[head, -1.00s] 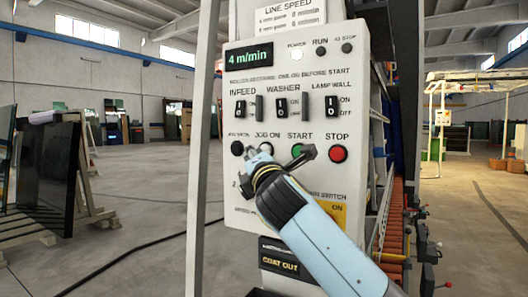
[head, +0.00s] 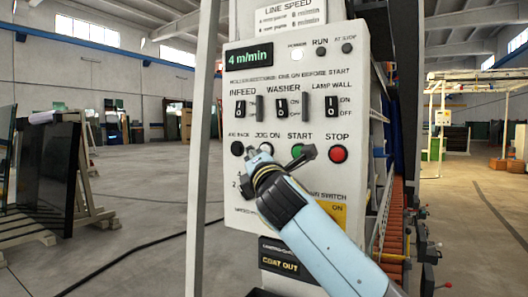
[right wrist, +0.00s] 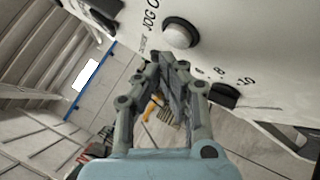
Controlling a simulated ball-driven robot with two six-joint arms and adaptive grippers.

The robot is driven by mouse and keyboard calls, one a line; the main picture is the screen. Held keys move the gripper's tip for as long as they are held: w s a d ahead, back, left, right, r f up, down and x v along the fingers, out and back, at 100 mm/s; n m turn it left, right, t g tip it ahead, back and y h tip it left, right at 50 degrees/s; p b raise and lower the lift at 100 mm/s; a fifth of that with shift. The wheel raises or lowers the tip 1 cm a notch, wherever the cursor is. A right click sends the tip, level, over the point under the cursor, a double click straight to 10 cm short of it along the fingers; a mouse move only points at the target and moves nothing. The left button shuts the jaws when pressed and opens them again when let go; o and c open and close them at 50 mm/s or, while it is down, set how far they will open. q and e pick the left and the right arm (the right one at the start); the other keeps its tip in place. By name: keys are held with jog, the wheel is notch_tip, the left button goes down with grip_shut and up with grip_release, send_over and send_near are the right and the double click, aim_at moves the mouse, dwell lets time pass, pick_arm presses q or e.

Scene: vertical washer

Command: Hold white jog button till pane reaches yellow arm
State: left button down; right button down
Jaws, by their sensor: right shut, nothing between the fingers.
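The white jog button (right wrist: 180,36) sits in a dark ring on the panel in the right wrist view. In the head view it shows under the JOG ON label (head: 266,148), partly covered by my right gripper (head: 256,155). In the right wrist view my right gripper (right wrist: 171,60) is shut and empty, its tips just below the button. I cannot tell whether they touch it. A yellow bar (head: 394,257) shows beside the orange rollers; I cannot tell whether it is the yellow arm. I cannot make out the moving pane. My left gripper is out of view.
The control panel (head: 232,110) reads 4 m/min. A black button (head: 237,148) is left of the jog button; the green START button (head: 298,149) and red STOP button (head: 338,154) are to its right. Dark glass (head: 48,180) stands on a rack at left, with open floor between.

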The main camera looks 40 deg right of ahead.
jog(key=shift+w+d, duration=0.1)
jog(key=shift+d, duration=0.25)
jog(key=shift+w+d, duration=0.25)
jog(key=shift+d, duration=0.25)
dwell(0.8)
jog(key=shift+s+a, duration=0.1)
jog(key=shift+a, duration=0.1)
dwell(5.7)
jog(key=shift+s+a+p, duration=0.3)
jog(key=shift+a+p, duration=0.15)
jog(key=shift+a, duration=0.25)
